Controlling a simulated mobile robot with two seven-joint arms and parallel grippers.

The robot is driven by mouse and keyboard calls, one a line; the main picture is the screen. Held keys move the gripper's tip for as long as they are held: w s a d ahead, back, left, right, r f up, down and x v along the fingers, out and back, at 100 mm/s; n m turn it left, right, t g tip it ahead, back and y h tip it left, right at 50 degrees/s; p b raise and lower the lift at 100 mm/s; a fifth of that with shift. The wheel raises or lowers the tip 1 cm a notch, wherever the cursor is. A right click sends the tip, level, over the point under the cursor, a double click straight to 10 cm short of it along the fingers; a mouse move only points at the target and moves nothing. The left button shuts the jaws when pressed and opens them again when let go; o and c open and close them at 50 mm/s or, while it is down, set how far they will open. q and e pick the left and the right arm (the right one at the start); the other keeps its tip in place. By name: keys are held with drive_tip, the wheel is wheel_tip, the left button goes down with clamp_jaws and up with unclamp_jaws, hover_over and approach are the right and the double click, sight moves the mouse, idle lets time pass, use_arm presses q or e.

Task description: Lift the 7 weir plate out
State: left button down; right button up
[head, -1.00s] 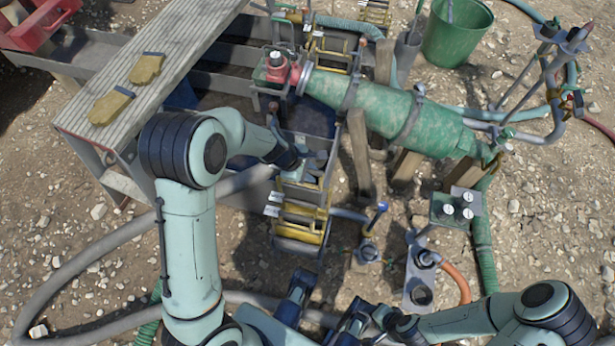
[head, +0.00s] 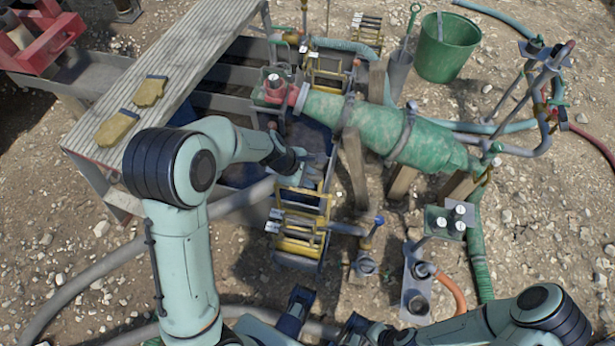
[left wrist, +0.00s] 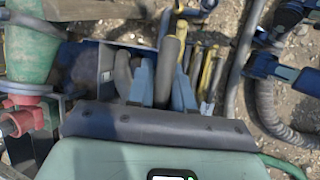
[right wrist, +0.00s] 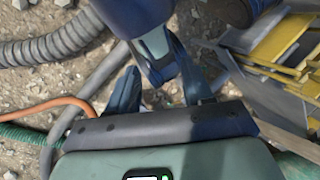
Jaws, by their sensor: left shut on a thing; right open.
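My left gripper (head: 312,163) is at the upper end of the yellow-framed weir slots (head: 300,235). In the left wrist view its fingers (left wrist: 163,75) are closed around a dark grey rounded bar (left wrist: 170,55), which looks like a plate's handle. The plate below it is mostly hidden by the gripper, and I cannot read a 7 on it. A grey plate with a small white tag (left wrist: 107,75) stands beside the fingers. My right gripper (right wrist: 160,72) is open and empty, low over the ground, away from the weir slots.
A green mottled cone (head: 380,125) with a red fitting (head: 273,88) lies right of the tank. A ribbed bench (head: 185,60) with yellow gloves (head: 118,128) stands left. Hoses, a valve stand (head: 418,275) and a green bucket (head: 447,50) are around.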

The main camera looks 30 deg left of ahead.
use_arm(q)
wheel_tip(320, 180, up, 17)
drive_tip(key=p, duration=1.1)
drive_tip(key=shift+f, duration=0.15)
use_arm(e)
wheel_tip(320, 180, up, 12)
drive_tip(key=w, duration=0.2)
drive_tip(key=shift+f, duration=0.2)
